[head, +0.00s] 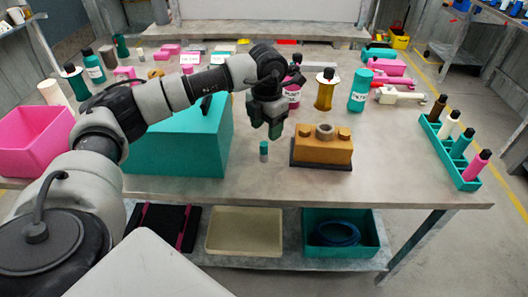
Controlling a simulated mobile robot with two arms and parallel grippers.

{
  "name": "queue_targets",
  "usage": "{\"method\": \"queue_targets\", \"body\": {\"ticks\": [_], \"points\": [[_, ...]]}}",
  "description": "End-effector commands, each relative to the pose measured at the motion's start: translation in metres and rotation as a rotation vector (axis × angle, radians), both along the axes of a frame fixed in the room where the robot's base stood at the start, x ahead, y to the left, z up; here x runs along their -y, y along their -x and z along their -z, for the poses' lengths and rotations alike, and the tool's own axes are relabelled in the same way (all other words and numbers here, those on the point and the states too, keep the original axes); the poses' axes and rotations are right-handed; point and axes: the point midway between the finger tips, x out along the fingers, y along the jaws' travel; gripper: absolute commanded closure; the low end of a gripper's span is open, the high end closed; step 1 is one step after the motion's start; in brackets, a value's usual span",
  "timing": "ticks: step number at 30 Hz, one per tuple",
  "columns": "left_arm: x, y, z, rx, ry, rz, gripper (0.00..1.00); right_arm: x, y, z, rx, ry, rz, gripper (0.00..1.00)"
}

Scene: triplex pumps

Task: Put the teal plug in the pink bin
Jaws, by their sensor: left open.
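The teal plug (264,148), a small upright cylinder with a teal top and a greyer lower part, stands on the grey table right of the large teal box. My left gripper (265,132) hangs above it, pointing down, with its fingers apart and nothing between them. My right gripper is not in view.
The large teal box (185,150) stands between the plug and the pink bin. An orange-brown block (322,152) on a dark base is right of the plug. A teal rack (448,150) of bottles stands at the right edge. The front of the table is clear.

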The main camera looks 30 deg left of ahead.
Motion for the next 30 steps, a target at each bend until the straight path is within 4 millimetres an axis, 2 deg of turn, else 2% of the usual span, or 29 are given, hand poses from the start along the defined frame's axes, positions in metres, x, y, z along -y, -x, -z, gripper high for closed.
{"method": "queue_targets", "body": {"ticks": [3, 10, 18, 22, 28, 30], "points": [[0.0, 0.001, 0.019, -0.002, 0.001, 0.0, 0.44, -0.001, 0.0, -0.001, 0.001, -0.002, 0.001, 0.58], [0.0, 0.002, 0.037, -0.001, 0.002, 0.001, 0.44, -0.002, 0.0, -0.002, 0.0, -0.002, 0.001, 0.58], [-0.002, 0.008, 0.075, -0.002, 0.003, 0.002, 0.44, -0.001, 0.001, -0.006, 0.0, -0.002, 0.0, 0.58], [-0.002, 0.008, 0.083, 0.0, 0.003, 0.003, 0.44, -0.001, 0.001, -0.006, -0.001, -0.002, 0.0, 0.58], [-0.002, 0.008, 0.083, 0.001, 0.003, 0.003, 0.44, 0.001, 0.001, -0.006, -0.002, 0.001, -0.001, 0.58], [-0.002, 0.008, 0.083, 0.001, 0.003, 0.003, 0.55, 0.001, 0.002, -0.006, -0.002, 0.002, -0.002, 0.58]]}}
